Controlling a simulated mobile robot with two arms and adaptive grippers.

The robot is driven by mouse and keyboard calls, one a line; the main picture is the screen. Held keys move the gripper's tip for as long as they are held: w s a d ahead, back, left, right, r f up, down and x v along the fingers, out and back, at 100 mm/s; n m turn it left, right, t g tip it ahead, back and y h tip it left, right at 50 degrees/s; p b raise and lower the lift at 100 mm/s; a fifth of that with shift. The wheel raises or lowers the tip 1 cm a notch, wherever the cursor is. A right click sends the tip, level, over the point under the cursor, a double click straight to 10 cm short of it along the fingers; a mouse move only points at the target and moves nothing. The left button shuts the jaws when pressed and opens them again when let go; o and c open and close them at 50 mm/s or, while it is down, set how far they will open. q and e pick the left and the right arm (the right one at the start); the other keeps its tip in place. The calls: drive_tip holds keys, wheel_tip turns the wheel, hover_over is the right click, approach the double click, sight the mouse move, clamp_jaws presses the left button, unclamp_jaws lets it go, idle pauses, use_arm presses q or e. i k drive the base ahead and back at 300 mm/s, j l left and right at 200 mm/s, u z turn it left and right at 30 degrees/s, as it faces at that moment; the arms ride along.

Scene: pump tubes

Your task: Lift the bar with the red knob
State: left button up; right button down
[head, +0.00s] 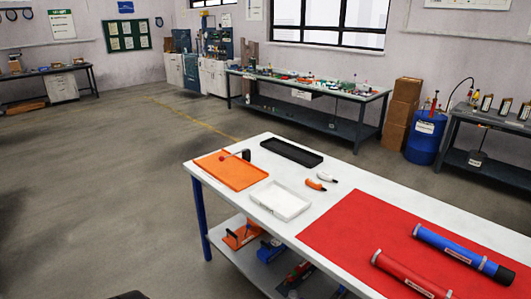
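A small red knob (223,155) shows above the orange tray (232,174) at the far left end of the white table (276,150). A thin bar seems to run from the knob to the right, toward a small black piece (246,154) at the tray's right edge. The bar is too small to tell whether it touches the tray. Neither of my grippers is in view.
A black tray (291,153), a white tray (280,202) and small orange and white items (316,185) are on the table. A blue tube (450,247) and a red tube (405,274) lie on a red mat (360,228). Open floor (100,190) is left of the table.

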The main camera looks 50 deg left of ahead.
sight(221, 158)
drive_tip(key=i+u, duration=0.2)
drive_tip(key=i, duration=0.15)
drive_tip(key=i+l+u, duration=0.15)
drive_tip(key=i, duration=0.2)
drive_tip(key=u, duration=1.75)
